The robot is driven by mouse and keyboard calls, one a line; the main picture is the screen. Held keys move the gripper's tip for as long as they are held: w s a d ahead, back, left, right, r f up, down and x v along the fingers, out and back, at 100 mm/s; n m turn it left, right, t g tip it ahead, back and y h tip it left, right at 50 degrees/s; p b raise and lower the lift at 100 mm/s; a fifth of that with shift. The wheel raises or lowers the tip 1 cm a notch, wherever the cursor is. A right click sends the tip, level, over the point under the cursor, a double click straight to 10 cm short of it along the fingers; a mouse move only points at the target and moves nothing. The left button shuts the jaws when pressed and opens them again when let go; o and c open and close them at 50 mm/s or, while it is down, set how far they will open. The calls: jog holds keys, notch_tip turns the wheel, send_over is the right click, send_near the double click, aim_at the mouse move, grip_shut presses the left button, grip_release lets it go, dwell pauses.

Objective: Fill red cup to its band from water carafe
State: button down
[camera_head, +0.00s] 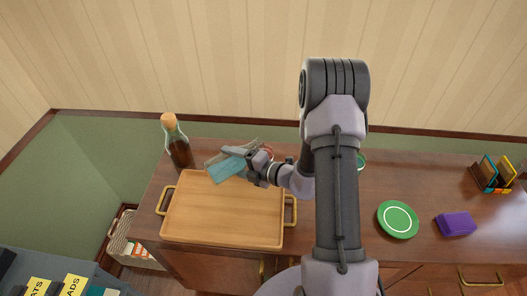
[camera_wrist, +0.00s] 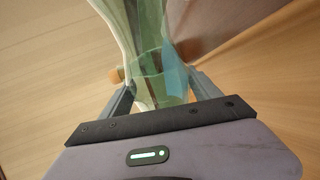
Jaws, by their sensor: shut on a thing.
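The water carafe (camera_head: 226,169) is clear glass with blue-green water in it. It is tilted well over, above the back of the wooden tray in the head view. My gripper (camera_head: 256,164) is shut on it from the right. In the wrist view, the carafe (camera_wrist: 150,62) stands between the fingers of my gripper (camera_wrist: 156,84), with blue water along its right side. A small red curved edge (camera_head: 268,149) shows just behind my gripper; it may be the red cup, but most of it is hidden. I cannot see its band or its water level.
The wooden tray (camera_head: 222,220) with brass handles lies on the dark cabinet top. A corked bottle of dark liquid (camera_head: 179,148) stands behind its left corner. A green plate (camera_head: 398,219), a purple block (camera_head: 456,223) and a rack (camera_head: 492,177) are at right.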

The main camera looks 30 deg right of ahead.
jog(key=shift+d+r+m+y+p, duration=0.2)
jog(key=shift+r+m+y+p, duration=0.1)
jog(key=shift+r+m+p, duration=0.3)
dwell(2.3)
